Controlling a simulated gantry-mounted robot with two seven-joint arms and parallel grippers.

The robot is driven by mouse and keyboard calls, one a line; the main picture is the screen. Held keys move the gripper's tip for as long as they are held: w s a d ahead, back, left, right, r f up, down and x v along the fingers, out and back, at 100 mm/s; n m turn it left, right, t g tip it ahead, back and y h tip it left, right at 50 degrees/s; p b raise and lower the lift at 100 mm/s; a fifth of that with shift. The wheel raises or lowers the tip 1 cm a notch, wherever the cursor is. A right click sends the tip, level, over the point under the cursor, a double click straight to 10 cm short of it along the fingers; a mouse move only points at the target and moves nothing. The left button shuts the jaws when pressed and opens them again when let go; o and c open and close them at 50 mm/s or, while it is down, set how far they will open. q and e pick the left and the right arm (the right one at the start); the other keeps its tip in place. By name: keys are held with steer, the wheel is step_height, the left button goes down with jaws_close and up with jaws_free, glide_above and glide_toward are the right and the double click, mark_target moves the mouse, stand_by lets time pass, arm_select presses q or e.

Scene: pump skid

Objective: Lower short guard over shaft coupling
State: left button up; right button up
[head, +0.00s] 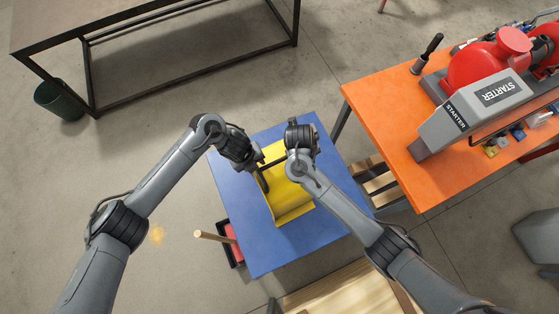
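The short guard, a yellow bent-sheet piece (288,203), lies on the blue table (255,250) in the head view. A dark bar, perhaps its handle, runs along its upper left part. My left gripper (260,163) is at the guard's upper left edge, close to the dark bar. My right gripper (298,143) is over the guard's upper end, and its fingers are hidden behind my own wrist. Whether either gripper is closed on the guard is too small to tell. I cannot make out the shaft coupling.
An orange table (375,100) at right bears red machinery (480,65) and a grey starter box (470,113). A black-handled tool (428,52) stands at its back left. A black tray (230,245) is beside the blue table. A dark workbench (110,20) and bin (60,100) are at upper left.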

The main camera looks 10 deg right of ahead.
arm_select(q)
steer(key=shift+f, duration=0.1)
arm_select(e)
steer(key=shift+f, duration=0.1)
arm_select(q)
jaws_close()
arm_select(e)
jaws_close()
stand_by(1.2)
